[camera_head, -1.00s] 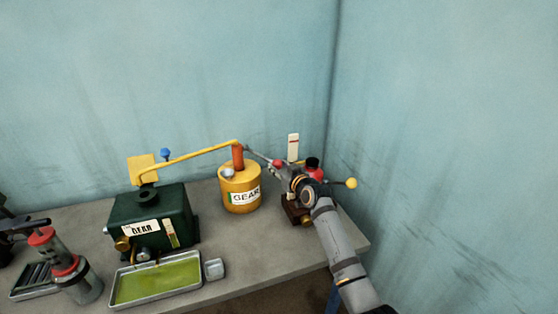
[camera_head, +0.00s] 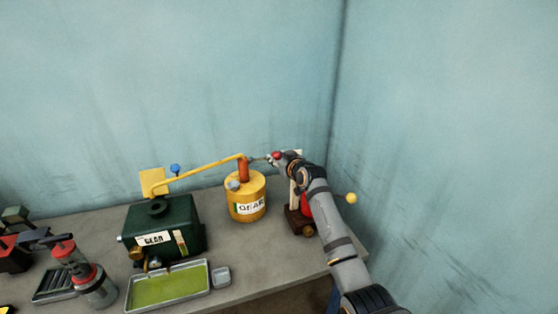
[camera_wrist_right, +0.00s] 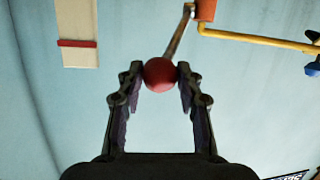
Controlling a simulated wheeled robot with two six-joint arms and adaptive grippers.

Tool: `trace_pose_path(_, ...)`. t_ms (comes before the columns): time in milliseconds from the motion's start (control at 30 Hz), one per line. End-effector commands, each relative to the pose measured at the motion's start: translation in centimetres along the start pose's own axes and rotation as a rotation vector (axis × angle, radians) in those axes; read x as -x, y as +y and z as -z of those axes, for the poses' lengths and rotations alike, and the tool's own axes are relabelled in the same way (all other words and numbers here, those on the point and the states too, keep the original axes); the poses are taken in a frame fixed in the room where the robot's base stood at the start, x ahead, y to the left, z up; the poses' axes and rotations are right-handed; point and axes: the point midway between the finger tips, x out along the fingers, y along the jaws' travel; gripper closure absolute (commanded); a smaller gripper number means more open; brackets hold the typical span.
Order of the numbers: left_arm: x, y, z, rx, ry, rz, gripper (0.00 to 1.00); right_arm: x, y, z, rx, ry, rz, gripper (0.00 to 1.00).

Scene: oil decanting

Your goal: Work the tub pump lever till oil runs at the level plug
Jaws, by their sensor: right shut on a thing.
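The yellow tub (camera_head: 246,208), labelled GEAR, stands on the bench with an orange pump column (camera_head: 243,172) on top. Its thin lever (camera_head: 258,159) runs right, almost level, to a red knob (camera_wrist_right: 160,74). My right gripper (camera_head: 277,157) is shut on that knob, one finger on each side in the right wrist view. A yellow pipe (camera_head: 200,168) runs from the column to the top of the dark green gear case (camera_head: 178,220). Brass fittings (camera_head: 137,253) sit low on the case's front; whether oil runs there is too small to tell. My left gripper is out of view.
A metal tray (camera_head: 133,303) of yellow-green oil lies before the case, with a small grey dish (camera_head: 221,276) beside it. A clear red-banded canister (camera_head: 92,285) stands at left. A dark block (camera_head: 295,222) sits under my right arm. Walls close the back and right.

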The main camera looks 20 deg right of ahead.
Motion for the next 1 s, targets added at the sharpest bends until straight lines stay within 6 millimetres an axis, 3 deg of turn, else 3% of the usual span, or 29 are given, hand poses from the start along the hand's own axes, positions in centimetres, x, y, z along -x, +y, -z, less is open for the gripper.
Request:
trace_pose_path(33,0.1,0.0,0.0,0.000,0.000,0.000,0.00,0.1,0.1,1.2,0.001,0.022,-0.004,1.00)
trace_pose_path(367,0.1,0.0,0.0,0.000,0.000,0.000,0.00,0.2,0.1,1.4,0.002,0.025,-0.004,1.00)
trace_pose_path(400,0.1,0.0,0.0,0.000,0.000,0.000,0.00,0.2,0.2,1.4,0.002,0.026,-0.004,0.60)
trace_pose_path(533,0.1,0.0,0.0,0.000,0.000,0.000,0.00,0.1,0.1,1.1,0.001,0.020,-0.003,0.42)
trace_pose_path(867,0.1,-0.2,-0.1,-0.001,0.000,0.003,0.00,0.2,0.1,0.6,0.001,0.011,-0.002,0.41)
trace_pose_path(1000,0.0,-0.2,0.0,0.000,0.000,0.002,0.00,1.5,0.1,0.6,0.001,0.011,-0.002,0.41)
